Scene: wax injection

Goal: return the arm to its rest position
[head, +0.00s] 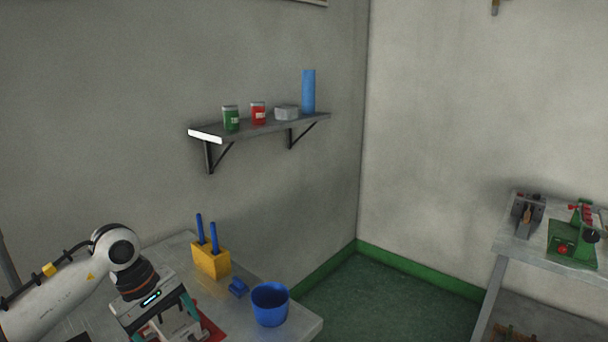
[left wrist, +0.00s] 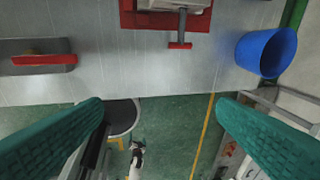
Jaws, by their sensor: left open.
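My left arm comes in from the lower left of the head view, and my left gripper (head: 170,322) is over the near part of the grey table (head: 175,255). In the left wrist view its two teal-padded fingers (left wrist: 160,108) are wide apart with nothing between them. Below that gap are the table's edge and the green floor. A red-based fixture (left wrist: 165,18) with a red handle lies on the table, ahead of the fingers; in the head view it is partly hidden by the gripper. My right gripper is not in view.
A red-edged tool (left wrist: 38,58) lies at left in the wrist view. A wall shelf (head: 262,127) holds jars.

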